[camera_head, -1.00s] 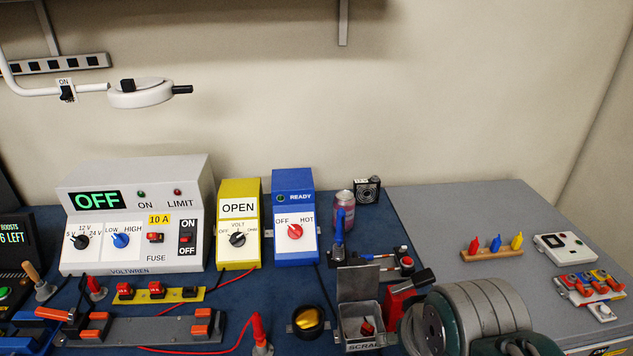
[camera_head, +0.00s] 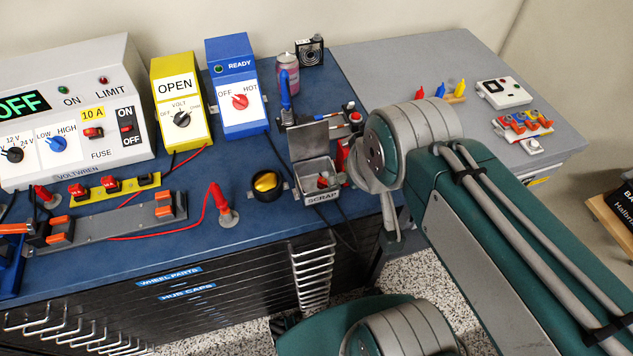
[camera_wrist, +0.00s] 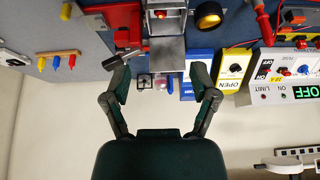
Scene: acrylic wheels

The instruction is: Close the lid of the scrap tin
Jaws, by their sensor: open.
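The scrap tin (camera_head: 322,197) is a small grey box labelled SCRAP, near the front edge of the blue bench. Its grey lid (camera_head: 308,140) stands raised at the back of the tin. Small red and dark pieces show inside. In the wrist view, which is upside down, the lid (camera_wrist: 167,50) is between and ahead of the fingers, with the tin's box (camera_wrist: 170,18) above it. My gripper (camera_wrist: 160,76) is open and empty, with its dark fingers spread apart. No contact with the lid shows. In the head view my arm hides the gripper's fingertips.
A red-and-black tool (camera_wrist: 128,50) stands beside the tin. A round black-and-yellow knob (camera_head: 267,184) is to its left. The blue READY box (camera_head: 238,88) and yellow OPEN box (camera_head: 179,97) stand behind. A can (camera_head: 288,74) is beyond the lid. The grey worktop (camera_head: 400,62) has free room.

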